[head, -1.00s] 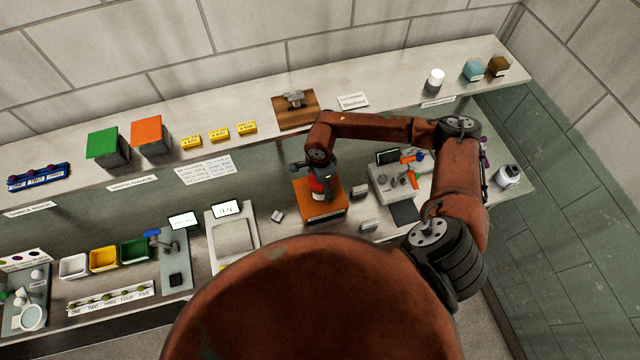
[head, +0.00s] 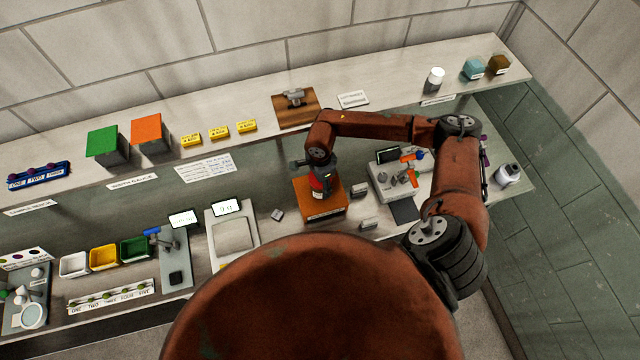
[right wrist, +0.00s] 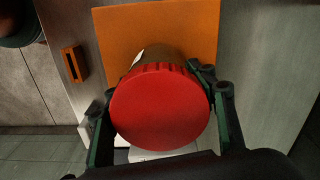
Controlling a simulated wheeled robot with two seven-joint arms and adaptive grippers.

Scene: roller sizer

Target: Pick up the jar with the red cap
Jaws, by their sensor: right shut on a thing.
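The jar with the red cap (right wrist: 160,108) fills the middle of the right wrist view, seen from above; part of its dark side and a pale label show behind the cap. In the head view the jar (head: 318,188) is on the orange block (head: 331,207), mostly hidden by my gripper. My right gripper (right wrist: 163,118) is shut on the jar, one finger on each side of the cap. I cannot tell whether the jar touches the orange surface (right wrist: 118,35). My left gripper is not in view.
A machine with an orange handle (head: 410,172) stands right of the orange block. Left of it is a scale (head: 235,238). The upper shelf behind holds a wooden board (head: 293,112), yellow blocks and lidded boxes. A white-topped bottle (head: 508,175) stands far right.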

